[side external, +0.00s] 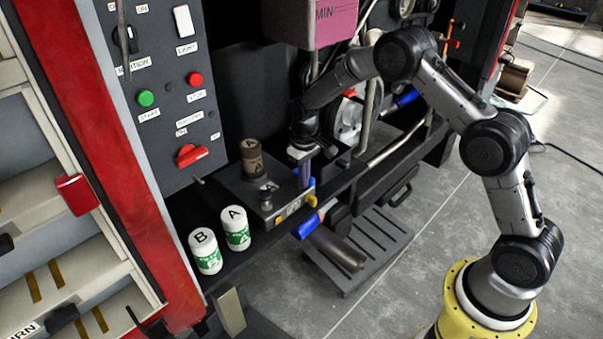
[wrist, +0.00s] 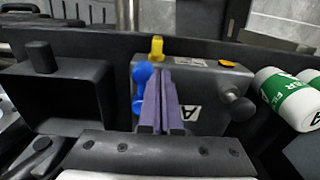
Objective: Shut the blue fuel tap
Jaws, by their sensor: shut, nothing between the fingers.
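A small blue tap part (side external: 312,183) shows on the far side of the grey box, beside my fingers. In the wrist view two rounded blue parts (wrist: 143,74) sit just left of my fingers, and a yellow knob (wrist: 156,48) stands just past the tips. My gripper (side external: 304,186) points down over the box with its purple fingers together and empty. It also shows in the wrist view (wrist: 163,75), covering part of the box face. I cannot tell if the fingers touch the blue parts, or the tap's exact handle position.
The grey box (side external: 237,180) carries a brown cylinder (side external: 252,158). White-green bottles A (side external: 235,228) and B (side external: 205,252) stand to its left. A larger blue handle (side external: 308,226) juts out in front. Another blue handle (side external: 406,98) is farther back. A control panel (side external: 165,65) rises at left.

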